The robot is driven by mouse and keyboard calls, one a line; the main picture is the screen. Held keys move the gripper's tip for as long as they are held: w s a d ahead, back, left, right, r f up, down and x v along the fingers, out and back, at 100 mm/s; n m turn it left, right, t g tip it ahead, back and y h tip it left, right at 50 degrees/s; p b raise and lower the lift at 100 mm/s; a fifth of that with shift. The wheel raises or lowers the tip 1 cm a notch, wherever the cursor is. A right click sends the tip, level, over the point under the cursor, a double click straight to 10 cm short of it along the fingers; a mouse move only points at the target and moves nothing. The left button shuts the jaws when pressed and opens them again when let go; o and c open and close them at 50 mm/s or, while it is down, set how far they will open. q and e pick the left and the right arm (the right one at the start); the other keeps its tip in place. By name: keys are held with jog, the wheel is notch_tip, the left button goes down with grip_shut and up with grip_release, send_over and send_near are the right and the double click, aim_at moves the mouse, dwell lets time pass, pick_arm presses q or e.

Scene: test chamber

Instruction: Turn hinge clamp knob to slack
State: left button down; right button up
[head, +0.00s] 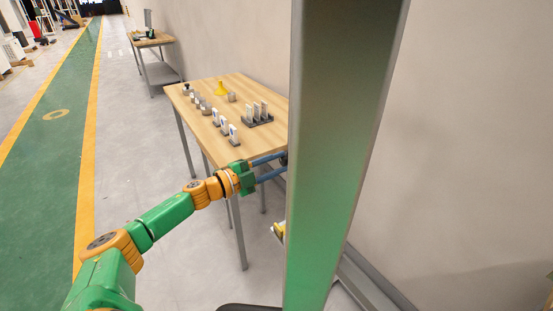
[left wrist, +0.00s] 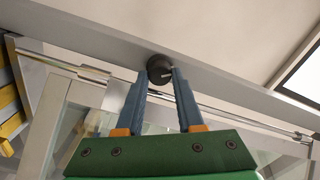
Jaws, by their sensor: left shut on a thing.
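The clamp knob (left wrist: 159,66) is a small round black knob on a grey frame bar in the left wrist view, with a pale mark on its face. My left gripper (left wrist: 161,76) has its two blue fingers on either side of the knob and is shut on it. In the head view my left gripper (head: 284,165) reaches right, and its fingertips end at the edge of a tall metal panel. That panel hides most of the knob there. My right gripper is in neither view.
The tall metal panel (head: 340,150) stands close in front of me, right of my left arm. A wooden table (head: 200,97) behind my gripper bears small blocks, holders and a yellow funnel (head: 221,88). A thin metal rod (left wrist: 240,121) runs below the frame bar. The green floor lane (head: 50,130) at left is clear.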

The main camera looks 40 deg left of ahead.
pick_arm(q)
jog(key=n+p, duration=0.1)
jog(key=n, duration=0.3)
jog(key=shift+n+p, duration=0.3)
jog(key=shift+n, duration=0.1)
dwell(0.5)
jog(key=c, duration=0.8)
grip_release()
jog(key=shift+a, duration=0.1)
jog(key=shift+s+a+f, duration=0.15)
jog(key=shift+s, duration=0.2)
jog(key=shift+b+v, duration=0.3)
jog(key=shift+v, duration=2.8)
